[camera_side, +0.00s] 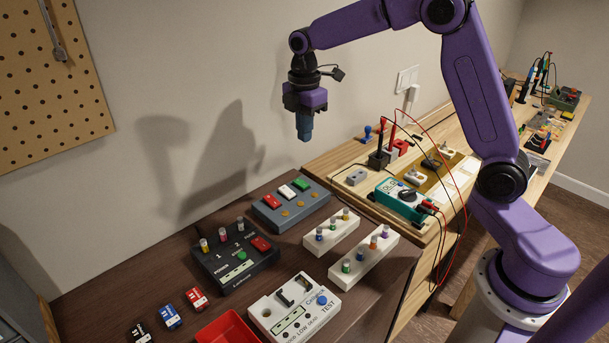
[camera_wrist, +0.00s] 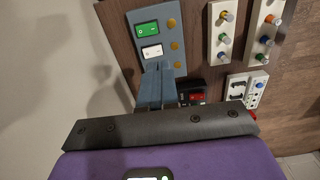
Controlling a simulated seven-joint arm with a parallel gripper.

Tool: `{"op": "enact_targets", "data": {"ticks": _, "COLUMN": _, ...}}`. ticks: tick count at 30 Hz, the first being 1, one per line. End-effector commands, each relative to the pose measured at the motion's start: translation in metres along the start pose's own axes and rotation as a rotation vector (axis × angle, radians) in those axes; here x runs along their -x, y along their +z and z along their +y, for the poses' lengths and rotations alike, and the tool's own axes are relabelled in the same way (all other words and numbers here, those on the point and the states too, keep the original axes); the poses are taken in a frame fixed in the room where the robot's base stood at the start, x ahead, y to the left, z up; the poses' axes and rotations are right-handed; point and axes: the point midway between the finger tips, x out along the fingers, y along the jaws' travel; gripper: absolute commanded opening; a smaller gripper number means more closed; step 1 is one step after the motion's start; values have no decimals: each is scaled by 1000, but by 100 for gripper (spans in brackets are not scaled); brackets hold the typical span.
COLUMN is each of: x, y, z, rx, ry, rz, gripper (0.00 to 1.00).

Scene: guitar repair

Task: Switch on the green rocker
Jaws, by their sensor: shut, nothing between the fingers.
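A blue-grey switch box (camera_side: 287,212) lies near the wall on the dark bench, with a red, a white and a green rocker in a row. The green rocker (camera_side: 301,184) is at the right end of the row. In the wrist view the green rocker (camera_wrist: 146,29) is in plain sight above the white rocker (camera_wrist: 152,52); which way it is tipped I cannot tell. My gripper (camera_side: 304,137) is shut and empty, well above the box and touching nothing. In the wrist view my blue fingers (camera_wrist: 160,67) cover the red rocker's place.
A black box (camera_side: 235,272) with knobs and a red rocker stands in front of the switch box. Two white knob blocks (camera_side: 331,230) (camera_side: 364,256) stand to its right. A white tester (camera_side: 293,306) and red tray (camera_side: 228,329) are nearer. The air around my gripper is free.

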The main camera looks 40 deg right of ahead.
Motion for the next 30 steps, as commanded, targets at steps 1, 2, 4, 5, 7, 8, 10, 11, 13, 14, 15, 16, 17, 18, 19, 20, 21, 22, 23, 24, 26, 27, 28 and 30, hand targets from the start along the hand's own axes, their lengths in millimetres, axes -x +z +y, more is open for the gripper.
{"op": "enact_targets", "data": {"ticks": 1, "x": -2, "y": 4, "z": 5, "rx": 6, "ry": -1, "rz": 0, "gripper": 0}}
{"op": "enact_targets", "data": {"ticks": 2, "x": -2, "y": 6, "z": 8, "rx": 9, "ry": -2, "rz": 0, "gripper": 0}}
{"op": "enact_targets", "data": {"ticks": 4, "x": -3, "y": 8, "z": 11, "rx": 17, "ry": -1, "rz": 0, "gripper": 0}}
{"op": "enact_targets", "data": {"ticks": 5, "x": -3, "y": 9, "z": 12, "rx": 19, "ry": -1, "rz": 0, "gripper": 0}}
{"op": "enact_targets", "data": {"ticks": 7, "x": -3, "y": 10, "z": 13, "rx": 21, "ry": -1, "rz": 0, "gripper": 0}}
{"op": "enact_targets", "data": {"ticks": 8, "x": -3, "y": 10, "z": 13, "rx": 21, "ry": -1, "rz": 0, "gripper": 0}}
{"op": "enact_targets", "data": {"ticks": 10, "x": -3, "y": 10, "z": 13, "rx": 21, "ry": -1, "rz": 0, "gripper": 0}}
{"op": "enact_targets", "data": {"ticks": 11, "x": -3, "y": 10, "z": 13, "rx": 21, "ry": -1, "rz": 0, "gripper": 0}}
{"op": "enact_targets", "data": {"ticks": 13, "x": -3, "y": 10, "z": 13, "rx": 20, "ry": -1, "rz": 0, "gripper": 0}}
{"op": "enact_targets", "data": {"ticks": 14, "x": -3, "y": 10, "z": 13, "rx": 20, "ry": -1, "rz": 0, "gripper": 0}}
{"op": "enact_targets", "data": {"ticks": 15, "x": -3, "y": 10, "z": 12, "rx": 20, "ry": -1, "rz": 0, "gripper": 0}}
{"op": "enact_targets", "data": {"ticks": 16, "x": -4, "y": 10, "z": 12, "rx": 20, "ry": -1, "rz": 0, "gripper": 0}}
{"op": "enact_targets", "data": {"ticks": 17, "x": -5, "y": 10, "z": 12, "rx": 20, "ry": -2, "rz": 0, "gripper": 0}}
{"op": "enact_targets", "data": {"ticks": 18, "x": -7, "y": 10, "z": 12, "rx": 20, "ry": -3, "rz": 0, "gripper": 0}}
{"op": "enact_targets", "data": {"ticks": 19, "x": -9, "y": 10, "z": 12, "rx": 20, "ry": -3, "rz": -1, "gripper": 0}}
{"op": "enact_targets", "data": {"ticks": 20, "x": -12, "y": 10, "z": 12, "rx": 20, "ry": -3, "rz": -1, "gripper": 0}}
{"op": "enact_targets", "data": {"ticks": 21, "x": -16, "y": 11, "z": 12, "rx": 20, "ry": -5, "rz": -1, "gripper": 0}}
{"op": "enact_targets", "data": {"ticks": 22, "x": -20, "y": 11, "z": 12, "rx": 19, "ry": -5, "rz": -1, "gripper": 0}}
{"op": "enact_targets", "data": {"ticks": 23, "x": -24, "y": 11, "z": 12, "rx": 19, "ry": -4, "rz": -1, "gripper": 0}}
{"op": "enact_targets", "data": {"ticks": 24, "x": -31, "y": 11, "z": 11, "rx": 20, "ry": -6, "rz": -1, "gripper": 0}}
{"op": "enact_targets", "data": {"ticks": 26, "x": -42, "y": 11, "z": 11, "rx": 20, "ry": -7, "rz": -1, "gripper": 0}}
{"op": "enact_targets", "data": {"ticks": 27, "x": -41, "y": 10, "z": 12, "rx": 19, "ry": -1, "rz": 0, "gripper": 0}}
{"op": "enact_targets", "data": {"ticks": 28, "x": -40, "y": 10, "z": 12, "rx": 19, "ry": -1, "rz": 0, "gripper": 0}}
{"op": "enact_targets", "data": {"ticks": 30, "x": -39, "y": 10, "z": 13, "rx": 19, "ry": -1, "rz": 0, "gripper": 0}}
